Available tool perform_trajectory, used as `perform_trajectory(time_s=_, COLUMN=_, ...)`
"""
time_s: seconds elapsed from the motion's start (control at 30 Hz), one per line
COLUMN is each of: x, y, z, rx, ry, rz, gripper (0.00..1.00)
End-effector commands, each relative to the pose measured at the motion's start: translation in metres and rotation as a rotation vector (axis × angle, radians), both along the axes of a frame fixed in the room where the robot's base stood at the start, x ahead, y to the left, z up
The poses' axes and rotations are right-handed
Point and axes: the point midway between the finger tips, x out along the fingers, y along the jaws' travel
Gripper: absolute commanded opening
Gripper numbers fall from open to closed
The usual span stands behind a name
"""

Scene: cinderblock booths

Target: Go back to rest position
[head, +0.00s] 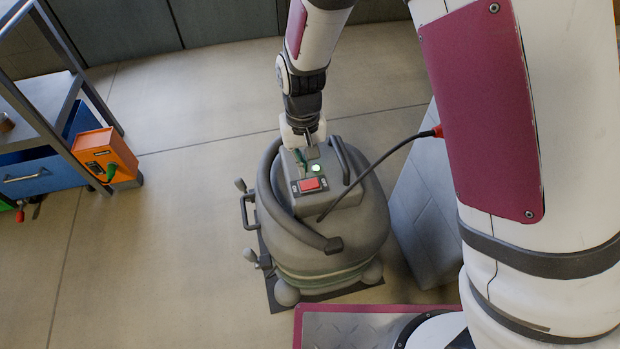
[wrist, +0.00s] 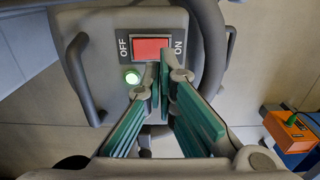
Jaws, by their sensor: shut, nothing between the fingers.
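My gripper (head: 303,157) is shut and empty at the end of my arm, which reaches down over a grey wheeled vacuum-like machine (head: 357,222). In the wrist view, the green-padded fingers of my gripper (wrist: 160,72) come together just below a red rocker switch (wrist: 151,49). The switch sits between OFF and ON labels, and a green light (wrist: 132,77) beside it is lit. The red switch (head: 310,184) and the lit green light (head: 316,167) also show in the head view. I cannot tell whether the fingertips touch the panel.
A metal-framed cart (head: 66,150) with a blue drawer (head: 40,178) stands at the left, with an orange box (head: 107,155) at its side. A black cable (head: 385,158) arcs over the machine's right side. A grey block (head: 420,220) stands right of it. Floor between cart and machine is clear.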

Motion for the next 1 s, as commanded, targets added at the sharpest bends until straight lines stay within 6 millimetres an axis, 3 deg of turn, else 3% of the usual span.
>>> perform_trajectory(time_s=0.13, x=0.0, y=0.0, z=0.011, rx=0.0, ry=0.0, rz=0.0, gripper=0.0)
perform_trajectory(time_s=0.73, x=0.0, y=-0.003, z=0.017, rx=0.004, ry=-0.002, rz=-0.004, gripper=0.0)
perform_trajectory(time_s=0.87, x=-0.003, y=-0.018, z=0.047, rx=0.018, ry=-0.004, rz=-0.023, gripper=0.0)
perform_trajectory(time_s=1.0, x=-0.018, y=-0.047, z=0.1, rx=0.039, ry=-0.002, rz=-0.055, gripper=0.0)
